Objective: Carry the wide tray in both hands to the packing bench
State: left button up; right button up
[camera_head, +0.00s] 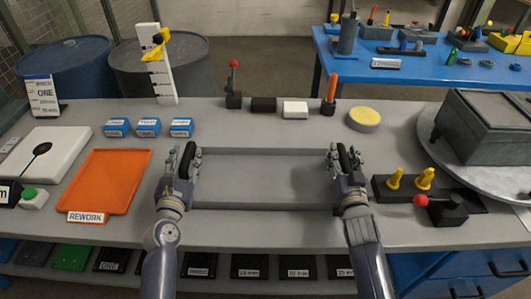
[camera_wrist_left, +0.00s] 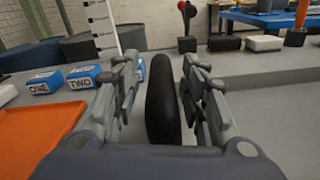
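The wide grey tray (camera_head: 265,178) lies flat on the grey bench, with a black upright handle at each end. My left gripper (camera_head: 181,158) is at the tray's left handle (camera_head: 188,158). In the left wrist view its fingers stand on both sides of the black handle (camera_wrist_left: 162,100), with gaps showing, so it is open around it. My right gripper (camera_head: 345,156) is at the right handle, its fingers spread on both sides and seemingly open; contact there is hard to see. The tray looks empty. No bench is readably marked as the packing bench.
An orange REWORK mat (camera_head: 110,180) and blue blocks (camera_head: 148,127) lie left. A black base with yellow pegs (camera_head: 425,178) and a turntable with a grey box (camera_head: 485,125) stand right. Small items line the back edge. A blue table (camera_head: 425,72) stands beyond, with tools on it.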

jog(key=shift+s, duration=0.1)
pick_arm(q)
jog(key=s, duration=1.1)
jog(key=shift+s+a, duration=0.2)
jog(key=shift+s, duration=0.1)
pick_arm(e)
jog(key=s, duration=1.2)
jog(key=shift+a, duration=0.2)
